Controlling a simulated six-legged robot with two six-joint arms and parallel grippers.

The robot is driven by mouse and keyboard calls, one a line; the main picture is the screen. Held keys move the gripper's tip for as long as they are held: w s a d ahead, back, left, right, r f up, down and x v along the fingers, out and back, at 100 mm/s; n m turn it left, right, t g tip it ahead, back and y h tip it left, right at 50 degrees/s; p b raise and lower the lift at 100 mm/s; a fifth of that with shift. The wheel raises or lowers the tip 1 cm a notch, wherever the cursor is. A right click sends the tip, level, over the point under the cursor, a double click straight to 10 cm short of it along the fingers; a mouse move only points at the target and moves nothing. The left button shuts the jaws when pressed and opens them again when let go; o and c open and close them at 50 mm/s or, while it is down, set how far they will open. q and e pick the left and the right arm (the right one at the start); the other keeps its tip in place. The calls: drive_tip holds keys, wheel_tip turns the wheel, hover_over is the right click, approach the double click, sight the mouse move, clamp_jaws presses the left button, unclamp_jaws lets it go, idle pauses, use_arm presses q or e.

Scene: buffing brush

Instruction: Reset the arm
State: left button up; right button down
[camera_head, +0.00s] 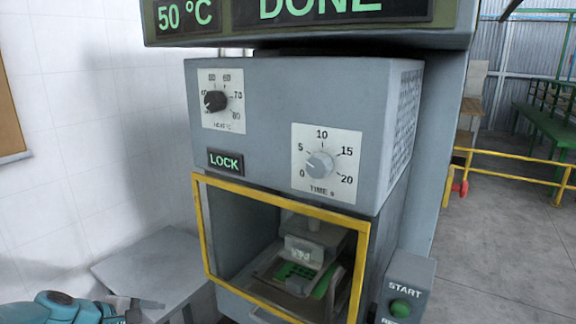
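My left arm (60,307), teal with dark joints, comes in low at the bottom left corner. My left gripper (135,305) is small and partly cut off by the bottom edge, beside a grey table (150,262); I cannot tell whether it is open or shut. It is left of the grey machine (270,110) and apart from its opening. My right arm and gripper are not in view.
The machine's yellow-framed opening (205,240) shows a green piece (296,272) under a grey block (304,248). A START button box (406,285) is at its lower right. A screen (310,22) above reads DONE and 50 °C. Open floor and yellow railings (500,160) lie right.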

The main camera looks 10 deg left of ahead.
use_arm(q)
drive_tip(key=s+d+f+m+g, duration=0.4)
drive_tip(key=d+f, duration=0.3)
drive_tip(key=f, duration=0.5)
drive_tip(key=s+d+f+m+g, duration=0.2)
drive_tip(key=s+d+f+m, duration=0.25)
drive_tip(key=d+f, duration=0.55)
drive_tip(key=s+d+f+m+g, duration=0.1)
drive_tip(key=s+d+f+m, duration=0.2)
drive_tip(key=s, duration=0.3)
drive_tip(key=s+d+f+m, duration=0.4)
drive_tip(key=s+d+f, duration=0.1)
drive_tip(key=s, duration=0.2)
drive_tip(key=shift+f+g, duration=0.35)
drive_tip(key=shift+g, duration=0.05)
